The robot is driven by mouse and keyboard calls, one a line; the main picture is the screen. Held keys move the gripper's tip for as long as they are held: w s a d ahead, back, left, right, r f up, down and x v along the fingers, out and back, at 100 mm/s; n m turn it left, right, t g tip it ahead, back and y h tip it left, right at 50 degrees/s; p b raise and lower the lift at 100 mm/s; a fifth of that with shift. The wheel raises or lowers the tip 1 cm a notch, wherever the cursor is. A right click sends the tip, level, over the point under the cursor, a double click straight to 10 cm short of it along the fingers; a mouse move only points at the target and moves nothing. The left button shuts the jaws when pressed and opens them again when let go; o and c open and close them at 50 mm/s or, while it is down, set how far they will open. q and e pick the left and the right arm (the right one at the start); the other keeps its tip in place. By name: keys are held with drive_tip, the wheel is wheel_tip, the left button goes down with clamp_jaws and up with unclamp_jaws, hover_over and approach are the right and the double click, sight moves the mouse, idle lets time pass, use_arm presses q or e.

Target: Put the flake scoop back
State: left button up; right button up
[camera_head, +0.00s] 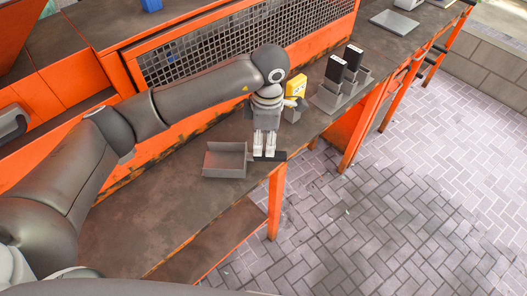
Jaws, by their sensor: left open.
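The flake scoop is a grey, open-topped pan (225,160) lying on the dark bench top near its front edge. A short black handle (279,156) appears to stick out from its right side. My left gripper (265,153) points down over the handle, just right of the pan. It is open, with its two pale fingers at the handle; whether they touch it cannot be told. My right gripper is out of view.
A grey holder (327,99) with black upright items stands farther along the bench. A yellow object (296,86) is just behind my left gripper. An orange-framed mesh guard (215,48) runs along the back. The bench's near part is clear.

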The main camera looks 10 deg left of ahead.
use_arm(q)
wheel_tip(320, 180, up, 5)
drive_tip(key=shift+d+r+b, duration=0.1)
drive_tip(key=shift+b, duration=0.3)
drive_tip(key=shift+s, duration=0.1)
